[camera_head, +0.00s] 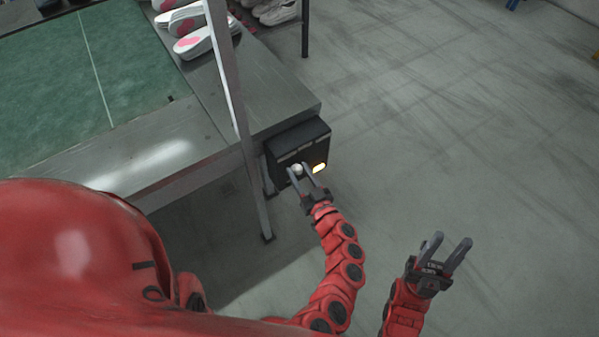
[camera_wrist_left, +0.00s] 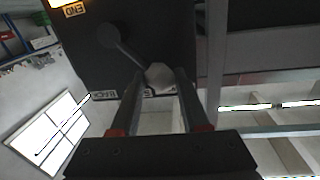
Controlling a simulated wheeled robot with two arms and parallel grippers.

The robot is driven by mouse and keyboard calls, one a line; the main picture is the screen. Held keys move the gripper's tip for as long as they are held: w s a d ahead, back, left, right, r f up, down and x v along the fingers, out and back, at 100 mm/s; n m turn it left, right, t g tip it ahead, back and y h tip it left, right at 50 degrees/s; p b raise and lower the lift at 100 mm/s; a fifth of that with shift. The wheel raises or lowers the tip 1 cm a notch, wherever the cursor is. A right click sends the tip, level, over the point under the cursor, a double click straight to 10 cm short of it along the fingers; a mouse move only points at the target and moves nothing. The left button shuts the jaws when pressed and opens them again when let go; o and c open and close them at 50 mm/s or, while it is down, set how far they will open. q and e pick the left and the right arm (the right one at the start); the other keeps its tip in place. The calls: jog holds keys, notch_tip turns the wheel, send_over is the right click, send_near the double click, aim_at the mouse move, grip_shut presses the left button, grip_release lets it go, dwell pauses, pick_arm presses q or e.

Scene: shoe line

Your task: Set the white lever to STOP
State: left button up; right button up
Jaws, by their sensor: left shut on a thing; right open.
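The black control box (camera_head: 297,141) hangs at the end of the metal table, with a lit yellow panel (camera_head: 320,168) on its face. My left gripper (camera_head: 299,171) is shut on the lever's white knob (camera_head: 298,169). In the left wrist view the white knob (camera_wrist_left: 159,76) sits between the fingers at the end of a dark lever arm (camera_wrist_left: 122,46), which slants from its pivot on the box. An END label (camera_wrist_left: 74,11) and a BACK label (camera_wrist_left: 103,96) show; another label beside BACK is mostly hidden by a finger. My right gripper (camera_head: 452,241) is open and empty over the floor.
The metal table (camera_head: 172,140) with a green mat (camera_head: 60,80) lies at the left. An upright metal post (camera_head: 235,100) stands just left of the box. White and pink shoes (camera_head: 205,38) sit at the back.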

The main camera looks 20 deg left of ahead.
pick_arm(q)
grip_shut()
dwell(0.8)
jog(key=m+p, duration=0.1)
jog(key=r+p, duration=0.1)
jog(key=shift+w+d+r+m+p, duration=0.1)
jog(key=shift+w+d+m+p, duration=0.2)
jog(key=shift+w+m, duration=0.1)
jog(key=shift+w+d+r+m+p, duration=0.15)
jog(key=shift+w+d+m+p, duration=0.2)
jog(key=shift+m+p, duration=0.35)
jog(key=shift+w+d+r+m+g+p, duration=0.1)
jog(key=shift+w+d+m+g+p, duration=0.15)
jog(key=shift+m, duration=0.3)
jog(key=shift+w+d+m+g+p, duration=0.1)
jog(key=shift+w+m, duration=0.2)
jog(key=shift+m, duration=0.25)
jog(key=shift+w+d+m, duration=0.45)
jog(key=shift+w+m, duration=0.1)
jog(key=shift+m, duration=0.55)
